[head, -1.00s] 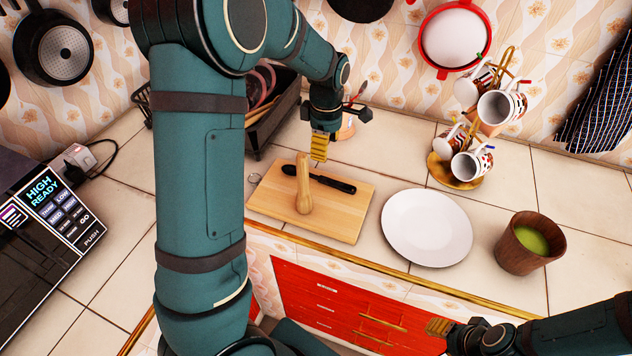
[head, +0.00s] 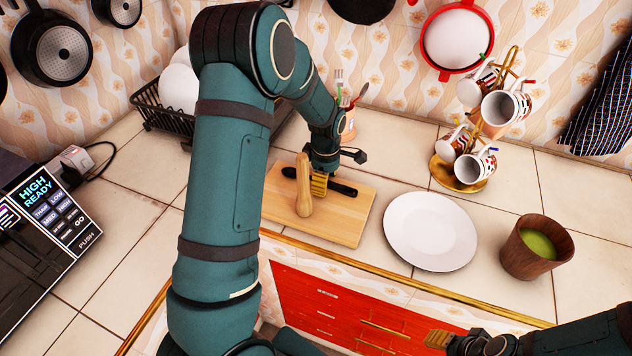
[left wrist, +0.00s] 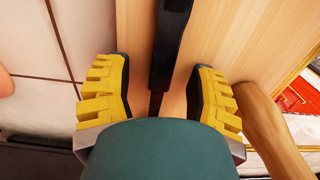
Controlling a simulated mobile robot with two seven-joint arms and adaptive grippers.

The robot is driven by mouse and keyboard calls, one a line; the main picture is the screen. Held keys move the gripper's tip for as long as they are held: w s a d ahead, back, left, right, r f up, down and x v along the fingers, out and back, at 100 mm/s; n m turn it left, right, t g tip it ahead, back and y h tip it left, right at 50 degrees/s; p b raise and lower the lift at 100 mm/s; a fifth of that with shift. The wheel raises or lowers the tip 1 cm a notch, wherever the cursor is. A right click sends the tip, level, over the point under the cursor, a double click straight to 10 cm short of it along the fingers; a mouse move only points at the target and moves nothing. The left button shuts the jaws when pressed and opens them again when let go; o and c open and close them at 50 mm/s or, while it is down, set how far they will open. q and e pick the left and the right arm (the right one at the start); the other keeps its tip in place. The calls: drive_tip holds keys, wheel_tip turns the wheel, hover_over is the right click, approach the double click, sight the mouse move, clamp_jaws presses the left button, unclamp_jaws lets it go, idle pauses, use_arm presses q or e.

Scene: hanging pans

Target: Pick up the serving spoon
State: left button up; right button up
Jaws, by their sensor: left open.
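The serving spoon (head: 343,189) is black and lies flat across the wooden cutting board (head: 345,226). My left gripper (head: 319,186) is low over the board and hides the spoon's middle. In the left wrist view my yellow-padded fingers (left wrist: 160,95) are spread apart. The spoon's dark handle (left wrist: 168,45) runs between them, with board showing on both sides, so it is not gripped. My right gripper (head: 437,338) is at the bottom right, away from the board; its opening is unclear.
A wooden pestle-like tool (head: 304,190) stands or lies close beside the left gripper. A white plate (head: 430,232), a wooden cup (head: 536,247) and a mug rack (head: 470,172) are to the right. A black dish rack (head: 163,120) is behind left.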

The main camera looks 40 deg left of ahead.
use_arm(q)
drive_tip(key=shift+f, duration=0.1)
drive_tip(key=shift+c, duration=0.4)
clamp_jaws()
wheel_tip(320, 180, up, 10)
drive_tip(key=p, duration=0.1)
drive_tip(key=shift+p, duration=0.35)
